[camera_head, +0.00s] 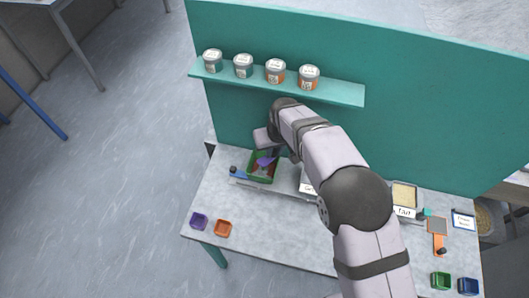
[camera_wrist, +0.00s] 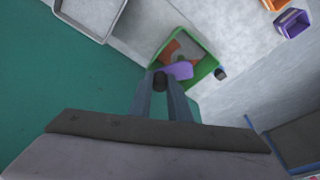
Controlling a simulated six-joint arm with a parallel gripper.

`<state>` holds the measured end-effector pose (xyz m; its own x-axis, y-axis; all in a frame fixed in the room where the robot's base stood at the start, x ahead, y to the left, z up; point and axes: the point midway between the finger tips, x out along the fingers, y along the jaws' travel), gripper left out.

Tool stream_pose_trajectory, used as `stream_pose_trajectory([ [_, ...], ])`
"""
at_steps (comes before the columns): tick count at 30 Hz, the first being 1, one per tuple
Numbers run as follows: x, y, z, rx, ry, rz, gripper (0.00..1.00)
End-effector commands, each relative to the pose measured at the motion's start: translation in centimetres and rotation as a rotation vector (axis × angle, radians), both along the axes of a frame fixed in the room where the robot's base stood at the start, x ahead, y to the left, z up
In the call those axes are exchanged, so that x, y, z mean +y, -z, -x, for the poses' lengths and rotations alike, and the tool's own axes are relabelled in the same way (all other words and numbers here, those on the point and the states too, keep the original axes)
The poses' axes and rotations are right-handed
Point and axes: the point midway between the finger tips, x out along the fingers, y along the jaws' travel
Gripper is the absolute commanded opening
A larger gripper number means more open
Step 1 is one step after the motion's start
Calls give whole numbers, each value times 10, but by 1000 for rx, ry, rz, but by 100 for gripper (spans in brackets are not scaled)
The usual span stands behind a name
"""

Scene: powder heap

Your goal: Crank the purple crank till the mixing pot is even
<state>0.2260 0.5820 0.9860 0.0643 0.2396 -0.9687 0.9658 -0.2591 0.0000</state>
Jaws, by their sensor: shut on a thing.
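The mixing pot is a green square tub (camera_head: 251,178) at the left of the table's back edge in the head view. It also shows in the wrist view (camera_wrist: 213,62). The purple crank (camera_wrist: 180,70) lies over the pot as a flat purple arm, and shows in the head view (camera_head: 265,161). The pot's powder (camera_wrist: 172,49) has separate orange-red and grey patches. My gripper (camera_wrist: 163,85) is over the near side of the pot in the wrist view, shut on the crank's dark knob. Its fingers partly hide the knob; my arm hides the middle of the table.
A shelf (camera_head: 345,93) on the teal back panel holds several labelled jars (camera_head: 275,71). Purple (camera_head: 199,221) and orange (camera_head: 222,228) trays sit front left. A light tray (camera_head: 405,195), an orange-handled sieve (camera_head: 438,232), and green (camera_head: 440,281) and blue (camera_head: 468,286) trays are right.

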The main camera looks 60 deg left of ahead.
Motion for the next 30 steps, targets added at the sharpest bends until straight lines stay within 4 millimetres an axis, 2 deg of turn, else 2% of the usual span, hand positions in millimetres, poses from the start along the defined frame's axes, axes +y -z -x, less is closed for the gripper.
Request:
stream_pose_trajectory([
  [18, -22, 1, 4, 2, 0, 5, 0],
  [30, -29, 1, 8, 2, 0, 4, 0],
])
